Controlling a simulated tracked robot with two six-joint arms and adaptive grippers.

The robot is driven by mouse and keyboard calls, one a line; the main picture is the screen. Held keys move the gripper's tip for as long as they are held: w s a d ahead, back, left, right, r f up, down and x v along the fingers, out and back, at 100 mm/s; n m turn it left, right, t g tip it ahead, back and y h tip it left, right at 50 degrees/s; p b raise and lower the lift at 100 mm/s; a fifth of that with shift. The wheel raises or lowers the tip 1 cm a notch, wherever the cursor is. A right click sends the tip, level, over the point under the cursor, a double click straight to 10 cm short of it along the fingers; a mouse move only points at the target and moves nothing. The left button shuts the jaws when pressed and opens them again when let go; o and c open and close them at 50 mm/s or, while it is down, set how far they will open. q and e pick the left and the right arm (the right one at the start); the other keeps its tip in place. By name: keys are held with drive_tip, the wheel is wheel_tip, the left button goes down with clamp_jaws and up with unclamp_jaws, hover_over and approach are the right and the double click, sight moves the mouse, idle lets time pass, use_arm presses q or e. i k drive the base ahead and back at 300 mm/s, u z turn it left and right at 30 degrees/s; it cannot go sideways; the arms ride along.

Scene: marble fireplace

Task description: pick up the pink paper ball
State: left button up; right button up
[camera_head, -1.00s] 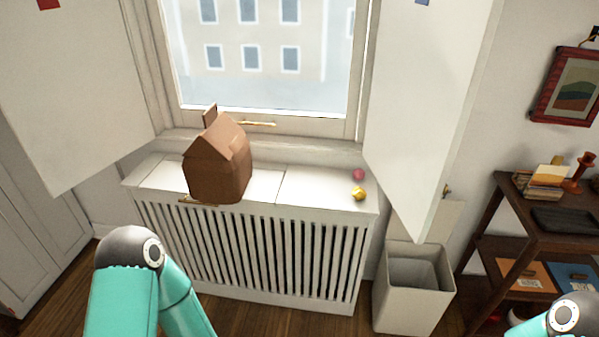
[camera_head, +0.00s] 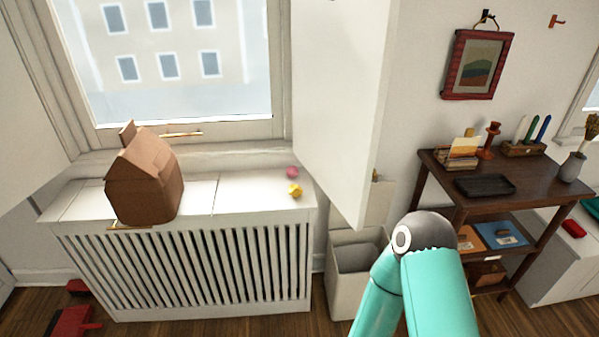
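The pink paper ball (camera_head: 292,172) lies on the white radiator cover (camera_head: 240,200), near its right end and toward the window. A yellow paper ball (camera_head: 295,190) lies just in front of it. A teal arm of mine with a dark grey joint rises at the lower right, well to the right of the balls and nearer to me. Neither of my grippers shows in this view, so nothing can be told of their fingers.
A brown cardboard house (camera_head: 145,180) stands on the left of the cover. A white bin (camera_head: 347,280) stands right of it, beneath an open white shutter (camera_head: 338,100). A dark wooden shelf (camera_head: 500,205) stands farther right. Red objects (camera_head: 72,320) lie on the floor at lower left.

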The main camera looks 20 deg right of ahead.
sight(292, 171)
drive_tip(key=u, duration=0.35)
drive_tip(key=i, duration=1.05)
drive_tip(key=z, duration=0.4)
